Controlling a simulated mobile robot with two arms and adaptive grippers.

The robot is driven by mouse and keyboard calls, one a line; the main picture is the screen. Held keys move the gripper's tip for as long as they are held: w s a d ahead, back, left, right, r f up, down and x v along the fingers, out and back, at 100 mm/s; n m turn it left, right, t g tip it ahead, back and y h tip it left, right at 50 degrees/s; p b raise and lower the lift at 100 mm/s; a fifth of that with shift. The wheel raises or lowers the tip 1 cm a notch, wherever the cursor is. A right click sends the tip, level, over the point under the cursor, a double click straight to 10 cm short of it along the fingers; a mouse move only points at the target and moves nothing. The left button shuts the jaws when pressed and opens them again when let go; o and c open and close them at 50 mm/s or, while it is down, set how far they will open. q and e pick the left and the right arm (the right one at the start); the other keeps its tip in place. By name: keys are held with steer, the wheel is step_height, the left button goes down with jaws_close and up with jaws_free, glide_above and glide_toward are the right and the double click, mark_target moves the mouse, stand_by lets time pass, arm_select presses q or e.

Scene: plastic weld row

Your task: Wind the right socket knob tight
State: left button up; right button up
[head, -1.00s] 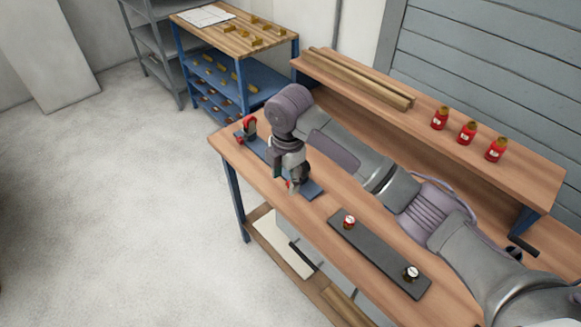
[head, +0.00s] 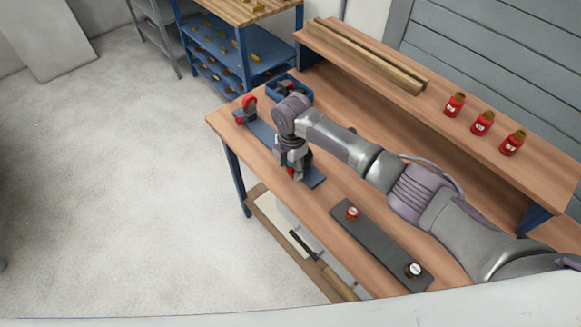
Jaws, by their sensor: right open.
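My right gripper (head: 296,176) points down over the right end of a blue rail (head: 315,180) on the bench. It is open, and its fingertips are small and partly dark. A red clamp-like part (head: 248,108) stands upright at the rail's left end. A bit of red shows beside my right gripper, and the fitting there is mostly hidden by the gripper and wrist. I cannot tell whether the fingers touch it. A dark plate (head: 380,244) nearer the front carries a red-and-white round piece (head: 352,213) and a white-and-black one (head: 414,270). My left gripper is not in view.
A blue tray (head: 275,88) sits behind my wrist. Wooden bars (head: 370,58) and several red jars (head: 482,123) stand on the raised shelf (head: 440,125). My right arm crosses above the wooden bench (head: 330,196). A blue rack (head: 243,50) stands at the back.

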steer(key=shift+f, duration=0.8)
steer(key=shift+c, duration=0.5)
steer(key=c, duration=0.5)
jaws_close()
steer(key=shift+s+d+t+y+p, duration=0.15)
steer(key=shift+s+t+y+p, duration=0.1)
steer(key=shift+t+y+p, duration=0.75)
steer(key=shift+d+f+t+y, duration=0.1)
steer(key=shift+t+y, duration=0.3)
steer(key=shift+t, duration=0.4)
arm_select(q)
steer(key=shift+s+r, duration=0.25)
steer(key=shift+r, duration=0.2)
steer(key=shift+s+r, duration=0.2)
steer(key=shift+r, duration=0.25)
arm_select(e)
steer(key=shift+s+t+y, duration=0.1)
steer(key=shift+t+y, duration=0.5)
steer(key=shift+t, duration=0.3)
